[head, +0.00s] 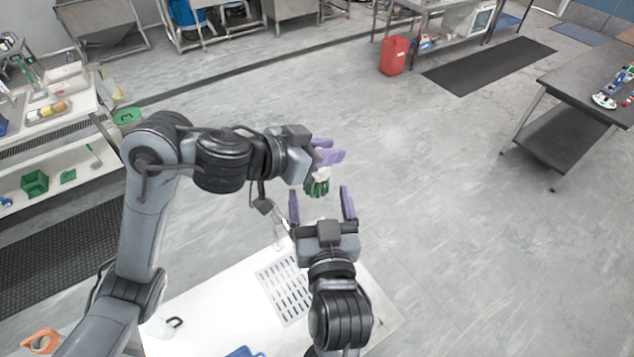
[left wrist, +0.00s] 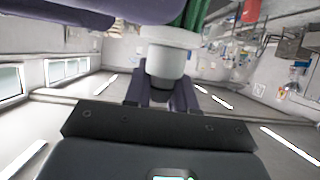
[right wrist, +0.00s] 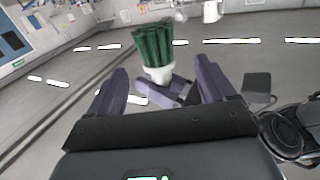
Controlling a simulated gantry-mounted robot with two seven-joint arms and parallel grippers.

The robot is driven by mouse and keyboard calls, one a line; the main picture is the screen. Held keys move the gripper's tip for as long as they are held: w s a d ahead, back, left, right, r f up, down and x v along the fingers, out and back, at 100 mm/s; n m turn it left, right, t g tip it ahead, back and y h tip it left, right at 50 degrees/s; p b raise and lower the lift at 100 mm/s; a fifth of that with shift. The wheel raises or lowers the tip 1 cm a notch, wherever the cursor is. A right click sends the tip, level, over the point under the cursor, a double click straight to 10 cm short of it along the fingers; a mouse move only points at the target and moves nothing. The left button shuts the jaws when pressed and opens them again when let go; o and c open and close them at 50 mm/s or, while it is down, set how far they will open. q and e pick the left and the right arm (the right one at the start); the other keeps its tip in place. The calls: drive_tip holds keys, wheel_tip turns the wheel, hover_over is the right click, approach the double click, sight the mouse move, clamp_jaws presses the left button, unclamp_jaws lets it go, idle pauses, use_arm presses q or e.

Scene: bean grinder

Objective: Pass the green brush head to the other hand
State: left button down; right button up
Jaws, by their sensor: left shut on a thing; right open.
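The green brush head (head: 318,187) has green bristles and a white base, and hangs bristles-down in the head view. My left gripper (head: 326,155) is shut on its white base, which also shows in the left wrist view (left wrist: 168,55). My right gripper (head: 321,203) is open and empty, its purple fingers spread just below the brush head in the head view. In the right wrist view the brush head (right wrist: 155,50) lies beyond and between the open fingers, in front of the left gripper's fingers. I cannot tell whether it touches the right fingers.
A white table (head: 215,310) with a slotted grate (head: 283,288) lies below the arms. A white shelf (head: 50,110) with several items stands at the left. A red can (head: 394,56) and a dark table (head: 590,85) are farther off. Open grey floor lies to the right.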

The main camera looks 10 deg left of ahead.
sight(317, 185)
drive_tip(key=shift+x, duration=2.1)
drive_tip(key=shift+a, duration=0.1)
drive_tip(key=c, duration=1.1)
use_arm(q)
drive_tip(key=c, duration=0.8)
unclamp_jaws()
drive_tip(key=shift+c, duration=0.2)
